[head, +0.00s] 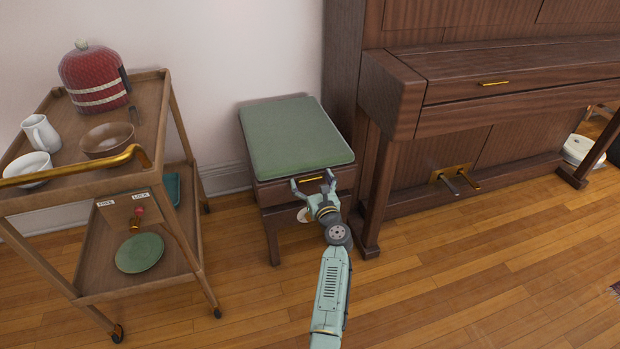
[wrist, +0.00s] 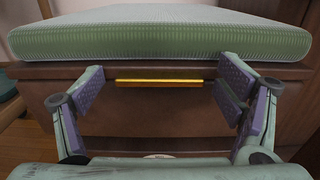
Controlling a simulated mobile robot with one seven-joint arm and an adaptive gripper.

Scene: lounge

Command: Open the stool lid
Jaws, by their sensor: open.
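The stool (head: 268,196) is dark wood and stands against the wall, left of the piano. Its lid (head: 295,137) has a green padded top and looks closed, lying flat on the frame. A brass handle (head: 312,179) is on the stool's front; it also shows in the wrist view (wrist: 160,82), just under the cushion edge. My gripper (head: 313,183) is open and empty in front of the stool. In the wrist view its purple-padded fingers (wrist: 162,86) are spread to either side of the handle, and I cannot tell whether they touch the stool.
A wooden trolley (head: 130,293) at left carries a red cosy (head: 94,78), a bowl (head: 107,139), a jug (head: 41,133) and a green plate (head: 139,253). A brown piano (head: 480,121) stands close on the stool's right. The wooden floor (head: 470,285) in front is clear.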

